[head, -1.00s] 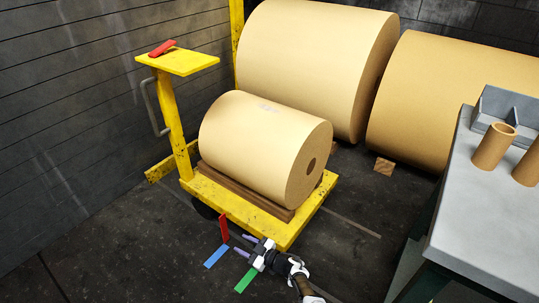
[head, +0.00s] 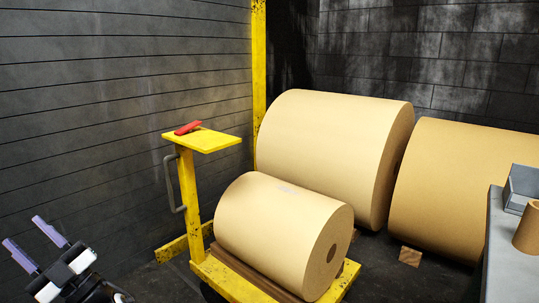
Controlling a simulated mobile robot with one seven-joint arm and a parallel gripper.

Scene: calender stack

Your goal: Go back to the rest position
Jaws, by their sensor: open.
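My gripper (head: 37,246) is at the lower left of the head view, in front of the dark plank wall. Its two purple-grey fingers are spread apart with nothing between them. It is well to the left of the yellow cart (head: 187,190) and touches nothing that I can see. The rest of my arm runs out of the bottom of the picture.
A tan paper roll (head: 270,220) lies on the cart, and a red object (head: 187,128) rests on its yellow shelf. Two larger rolls, one behind (head: 325,140) and one at the right (head: 455,185), stand near a grey table (head: 510,265) with a cardboard core (head: 528,230).

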